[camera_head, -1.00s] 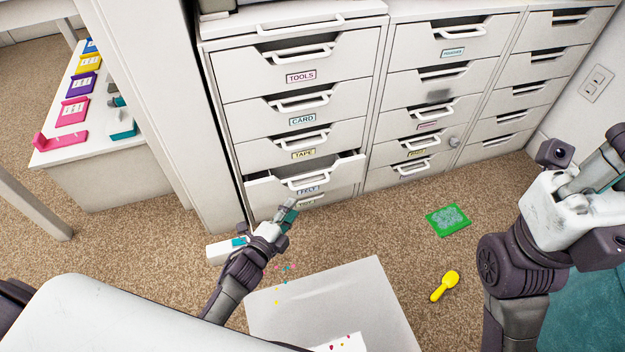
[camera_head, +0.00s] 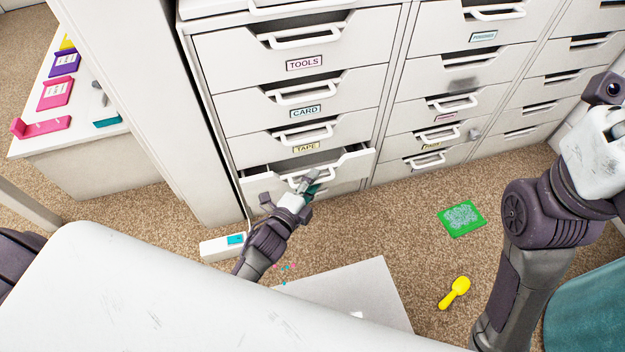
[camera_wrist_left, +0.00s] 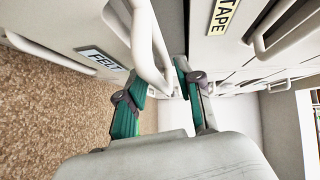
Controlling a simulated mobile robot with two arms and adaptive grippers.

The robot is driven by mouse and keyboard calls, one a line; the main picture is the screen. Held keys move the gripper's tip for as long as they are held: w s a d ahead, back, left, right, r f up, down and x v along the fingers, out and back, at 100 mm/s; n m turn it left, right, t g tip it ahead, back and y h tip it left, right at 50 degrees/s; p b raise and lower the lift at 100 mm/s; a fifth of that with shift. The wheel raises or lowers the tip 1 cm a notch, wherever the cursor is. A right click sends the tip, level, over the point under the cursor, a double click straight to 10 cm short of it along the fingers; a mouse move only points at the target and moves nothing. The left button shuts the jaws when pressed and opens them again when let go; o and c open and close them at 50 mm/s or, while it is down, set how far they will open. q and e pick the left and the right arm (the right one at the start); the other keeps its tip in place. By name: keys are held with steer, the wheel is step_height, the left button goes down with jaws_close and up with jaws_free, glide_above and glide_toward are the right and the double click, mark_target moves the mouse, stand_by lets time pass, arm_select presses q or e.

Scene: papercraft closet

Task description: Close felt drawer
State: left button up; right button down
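The felt drawer (camera_head: 345,165) is the pulled-out white drawer below the TAPE drawer in the left column. Its FELT label (camera_wrist_left: 101,58) shows in the left wrist view, but my gripper hides it in the head view. My left gripper (camera_head: 308,182) is at the drawer's front, by its white handle (camera_wrist_left: 150,45). In the left wrist view my left gripper (camera_wrist_left: 160,78) has its green-padded fingers apart, with the handle's bar between them. I cannot tell whether they touch it. My right arm shows at the right, but its gripper is out of view.
Drawers labelled TOOLS (camera_head: 304,63), CARD (camera_head: 306,111) and TAPE (camera_head: 306,147) above look shut. A green mat (camera_head: 461,218), a yellow scoop (camera_head: 455,292) and a grey board (camera_head: 350,290) lie on the carpet. A white table (camera_head: 85,150) stands left.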

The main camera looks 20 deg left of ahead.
mark_target(308, 170)
arm_select(q)
jaws_close()
steer(key=w+a, duration=0.2)
steer(key=w, duration=0.1)
steer(key=shift+o, duration=0.8)
jaws_free()
steer(key=v, duration=1.2)
